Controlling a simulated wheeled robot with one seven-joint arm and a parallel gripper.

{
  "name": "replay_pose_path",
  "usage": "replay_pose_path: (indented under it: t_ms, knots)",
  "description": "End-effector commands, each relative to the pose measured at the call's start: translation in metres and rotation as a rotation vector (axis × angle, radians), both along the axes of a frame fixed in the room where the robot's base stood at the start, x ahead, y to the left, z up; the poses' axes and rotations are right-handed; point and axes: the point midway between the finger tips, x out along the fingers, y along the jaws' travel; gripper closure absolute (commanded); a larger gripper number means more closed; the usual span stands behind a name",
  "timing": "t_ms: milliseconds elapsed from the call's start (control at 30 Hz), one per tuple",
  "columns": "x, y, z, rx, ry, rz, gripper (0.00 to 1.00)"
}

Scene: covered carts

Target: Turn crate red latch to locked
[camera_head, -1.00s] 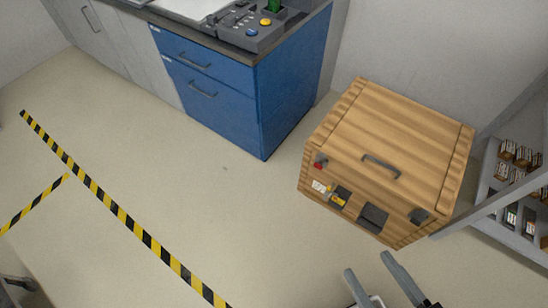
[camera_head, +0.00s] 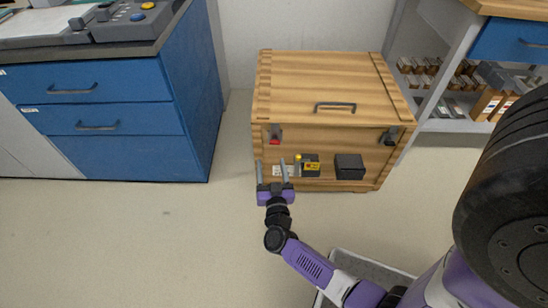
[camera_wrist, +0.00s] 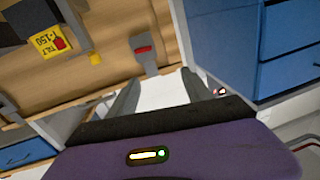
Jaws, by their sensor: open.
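The wooden crate (camera_head: 320,80) stands on the floor with its lid down and a dark handle on top. The crate's red latch (camera_head: 275,138) is a small grey piece with a red part on the upper left of the front face. It also shows in the wrist view (camera_wrist: 144,50), hanging just beyond the fingers. My gripper (camera_head: 271,163) is open and empty, in front of the crate's lower left front, below the red latch in the head view. In the wrist view its two fingers (camera_wrist: 160,84) are spread apart. I cannot tell whether either touches the crate.
A second, dark latch (camera_head: 390,137) sits at the front's right. A yellow label (camera_head: 312,166) and a black box (camera_head: 349,167) are on the front. A blue cabinet (camera_head: 130,155) stands left and a shelf with boxes right. The floor left of my arm is clear.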

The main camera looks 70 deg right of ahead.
Motion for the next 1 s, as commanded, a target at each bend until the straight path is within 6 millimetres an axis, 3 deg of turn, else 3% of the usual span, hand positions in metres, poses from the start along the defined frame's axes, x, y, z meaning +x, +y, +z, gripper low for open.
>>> replay_pose_path:
  t_ms: [33,200,700,1000]
  knots:
    - [0.005,-0.015,-0.016,0.005,0.0,-0.043,0.42]
    - [0.008,-0.039,-0.032,0.02,0.016,-0.122,0.42]
    - [0.031,-0.099,-0.034,0.022,0.016,-0.133,0.42]
    - [0.038,-0.113,-0.032,0.023,0.017,-0.13,0.42]
